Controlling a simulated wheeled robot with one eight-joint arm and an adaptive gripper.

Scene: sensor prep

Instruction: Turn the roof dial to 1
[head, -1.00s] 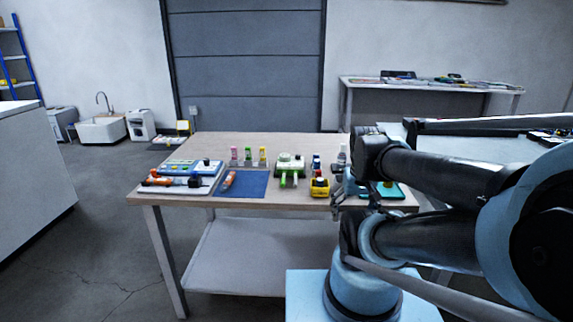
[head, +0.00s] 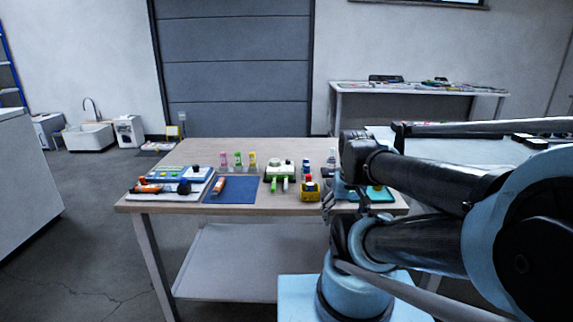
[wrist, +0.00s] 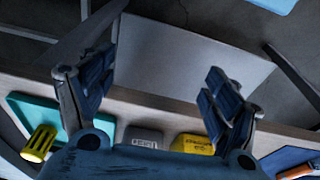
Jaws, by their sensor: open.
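A green-and-white device (head: 281,165) sits at the middle of the table, with two green parts reaching toward the front. A white-and-blue panel (head: 172,180) with a small dark knob (head: 195,169) lies at the left end. I cannot tell which of these bears the roof dial, and no dial marking is readable. My gripper (wrist: 150,100) is open and empty, with its fingers wide apart near the table's front edge. In the head view my gripper (head: 328,204) is partly hidden by my arm, to the right of the yellow bin and apart from both devices.
The table (head: 270,212) also holds a blue mat (head: 232,192), pink, green and yellow bottles (head: 238,158) and a yellow bin (head: 309,196). A lower shelf (head: 240,265) is bare.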

